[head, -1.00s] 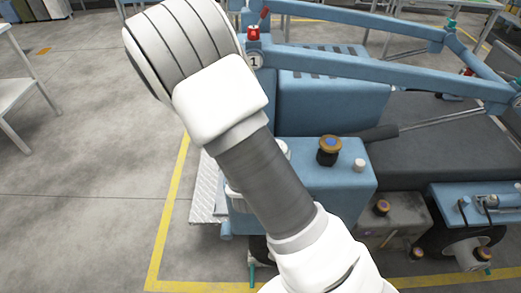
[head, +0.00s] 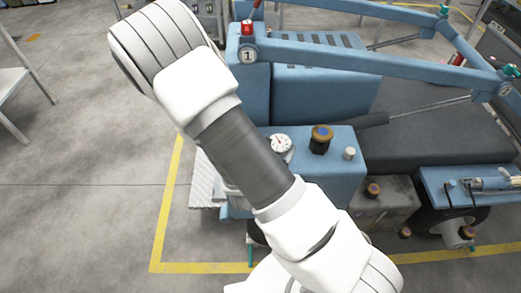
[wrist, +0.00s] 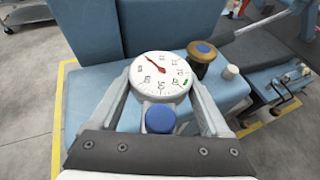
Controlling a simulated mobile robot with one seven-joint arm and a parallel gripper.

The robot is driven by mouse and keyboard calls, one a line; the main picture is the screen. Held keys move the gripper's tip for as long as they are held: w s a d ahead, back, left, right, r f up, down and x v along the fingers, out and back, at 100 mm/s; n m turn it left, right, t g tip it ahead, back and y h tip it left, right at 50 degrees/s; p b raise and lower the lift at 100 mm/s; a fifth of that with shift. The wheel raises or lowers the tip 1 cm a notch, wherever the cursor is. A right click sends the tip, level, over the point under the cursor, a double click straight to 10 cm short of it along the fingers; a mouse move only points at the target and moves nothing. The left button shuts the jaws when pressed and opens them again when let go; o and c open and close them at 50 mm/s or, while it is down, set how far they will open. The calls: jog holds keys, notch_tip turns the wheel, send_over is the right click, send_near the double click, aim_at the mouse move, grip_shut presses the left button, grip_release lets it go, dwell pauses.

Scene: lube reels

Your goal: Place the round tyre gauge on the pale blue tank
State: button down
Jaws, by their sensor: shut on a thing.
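The round tyre gauge (wrist: 160,77) has a white dial, a red needle and a green mark. My gripper (wrist: 160,84) is shut on it, one finger on each side. In the head view the gauge (head: 280,142) shows past my forearm, over the left part of the pale blue tank's top; my fingers are hidden there. The pale blue tank (head: 340,180) also fills the area below the gauge in the wrist view (wrist: 88,88). I cannot tell whether the gauge touches the tank. A blue round cap (wrist: 160,118) sits between the fingers, nearer the palm.
A dark filler neck with an orange-brown cap (head: 321,138) and a small pale knob (head: 349,153) stand on the tank, right of the gauge. A blue block (head: 320,92) rises behind it, with blue frame bars (head: 370,55) above.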

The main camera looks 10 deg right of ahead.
jog(key=w+f+b, duration=0.1)
jog(key=b, duration=0.2)
jog(key=shift+a+f, duration=0.15)
jog(key=w+f+b, duration=0.1)
jog(key=w, duration=0.2)
jog(key=w+a+f+b, duration=0.1)
jog(key=w+f+b, duration=0.1)
jog(key=w, duration=0.1)
jog(key=w+a+f+b, duration=0.1)
jog(key=w+f, duration=0.1)
jog(key=w, duration=0.1)
jog(key=shift+w+a+b, duration=0.1)
jog(key=shift+b, duration=0.3)
jog(key=shift+f, duration=2)
jog(key=shift+f+b, duration=0.15)
jog(key=shift+b, duration=0.2)
grip_release()
